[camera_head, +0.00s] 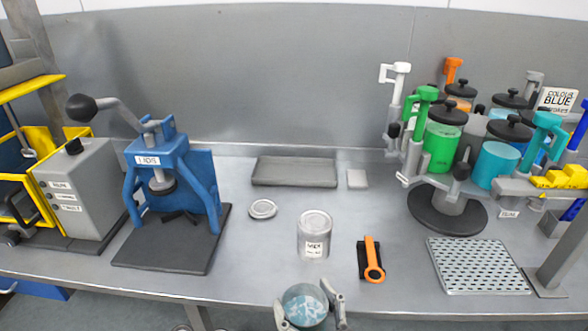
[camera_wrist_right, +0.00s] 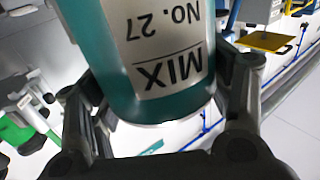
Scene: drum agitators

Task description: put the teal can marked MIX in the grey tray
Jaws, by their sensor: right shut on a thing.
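The teal can marked MIX (camera_wrist_right: 150,75) fills the middle of the right wrist view, with "No. 27" on its label. In the head view its round top (camera_head: 305,303), swirled pale blue and white, shows at the bottom centre. My right gripper (camera_head: 308,306) is shut around the can, one finger on each side; both fingers also show in the right wrist view. The can is at the bench's front edge. The grey tray (camera_head: 294,171), shallow and empty, lies at the back of the bench against the wall, well away from the can. My left gripper is not in view.
A silver can (camera_head: 314,236) stands between the held can and the tray. A round lid (camera_head: 263,209) and an orange-handled tool (camera_head: 372,260) lie nearby. A blue press (camera_head: 170,185) is left; a dispenser carousel (camera_head: 447,207) and a perforated plate (camera_head: 478,265) are right.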

